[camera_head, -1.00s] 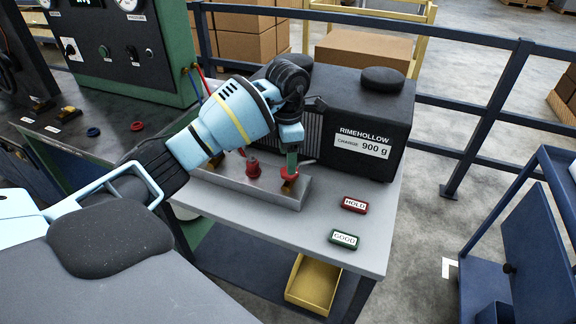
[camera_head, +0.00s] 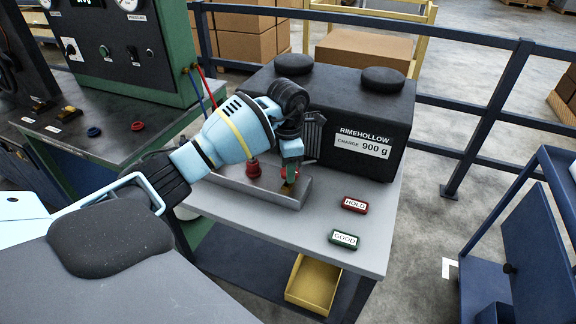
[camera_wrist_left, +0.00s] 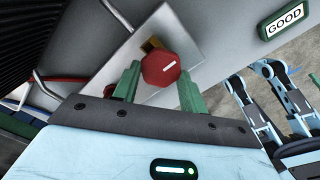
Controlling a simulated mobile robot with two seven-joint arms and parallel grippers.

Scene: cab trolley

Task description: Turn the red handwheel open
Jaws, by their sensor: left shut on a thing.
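The red handwheel (camera_wrist_left: 161,68) has a faceted face with a white mark. It sits over a brass-coloured fitting on the grey metal block (camera_head: 246,184) on the grey table. My left gripper (camera_wrist_left: 158,77) reaches down to it, with green fingers on opposite sides of its rim, shut on it. In the head view, bits of the red wheel (camera_head: 298,174) show beside my left gripper (camera_head: 290,172), which hides most of it. My right gripper is not identifiable in these views.
A second red fitting (camera_head: 253,168) stands left on the block. Behind is a black case (camera_head: 364,110) labelled RIMEHOLLOW, 900 g. Red HOLD (camera_head: 354,205) and green GOOD (camera_head: 343,238) tags lie on the table's front right. A yellow bin (camera_head: 312,285) is below.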

